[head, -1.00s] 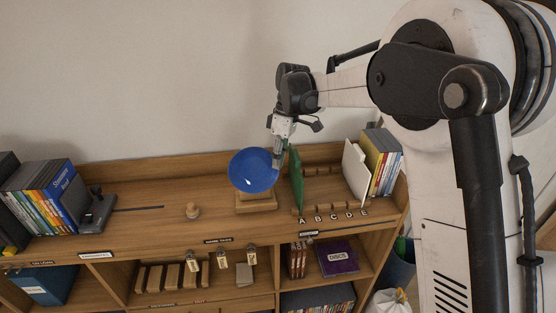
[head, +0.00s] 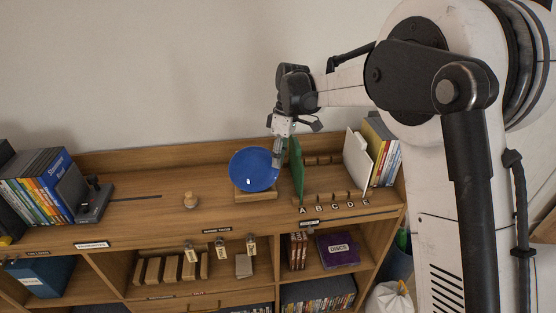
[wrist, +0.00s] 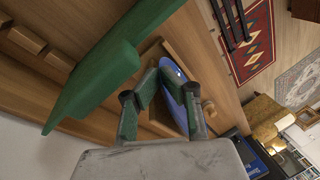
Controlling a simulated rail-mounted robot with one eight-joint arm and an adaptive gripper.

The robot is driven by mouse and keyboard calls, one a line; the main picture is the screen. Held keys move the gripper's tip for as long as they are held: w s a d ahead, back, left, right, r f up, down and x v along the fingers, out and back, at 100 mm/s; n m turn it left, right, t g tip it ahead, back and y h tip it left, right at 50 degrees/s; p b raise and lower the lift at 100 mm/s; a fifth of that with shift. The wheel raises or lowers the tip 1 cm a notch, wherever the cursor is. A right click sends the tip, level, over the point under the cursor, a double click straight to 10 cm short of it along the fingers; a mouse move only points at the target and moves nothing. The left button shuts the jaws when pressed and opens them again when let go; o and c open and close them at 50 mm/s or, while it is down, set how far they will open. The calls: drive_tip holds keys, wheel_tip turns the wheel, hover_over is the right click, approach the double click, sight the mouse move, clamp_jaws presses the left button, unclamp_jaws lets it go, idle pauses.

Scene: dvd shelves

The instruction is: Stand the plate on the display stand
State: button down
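The blue plate (head: 253,170) stands on edge, tilted, with its face toward the head view. Its lower edge is at the wooden display stand (head: 257,195), overlapping it in the picture; I cannot tell if it rests there. My gripper (head: 277,160) points down at the plate's right rim. In the wrist view, the plate (wrist: 173,88) shows nearly edge-on between the two fingers (wrist: 168,90), which appear closed on its rim. The stand's wooden board (wrist: 158,52) lies beyond the fingers, partly hidden by plate and gripper.
A green upright panel (head: 297,168) stands close to the right of my gripper, also large in the wrist view (wrist: 105,75). Lettered slots and a white panel (head: 357,157) with cases lie further right. A wooden knob (head: 190,200) stands left; shelf top there is mostly clear.

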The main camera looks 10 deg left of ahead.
drive_tip(key=shift+f+b, duration=0.6)
drive_tip(key=shift+f, duration=0.15)
idle(1.0)
drive_tip(key=c, duration=1.8)
unclamp_jaws()
drive_tip(key=shift+c, duration=0.2)
drive_tip(key=shift+r, duration=0.1)
drive_tip(key=v, duration=1.2)
